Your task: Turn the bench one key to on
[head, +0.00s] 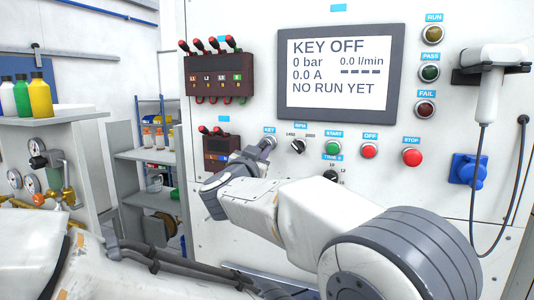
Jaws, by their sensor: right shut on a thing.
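The key switch (269,141) sits on the white bench panel under a blue KEY label, left of the RPM dial. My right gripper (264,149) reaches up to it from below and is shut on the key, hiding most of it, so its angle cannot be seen. The screen (340,72) on the panel reads KEY OFF, 0 bar, 0.0 l/min, 0.0 A and NO RUN YET. My left gripper is not in view; a white arm crosses the lower left.
Right of the key are the RPM dial (298,146), green START button (333,148), red OFF button (369,151) and red STOP button (412,157). A scanner-like device (488,90) hangs at right. Shelves with bottles (40,94) stand at left.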

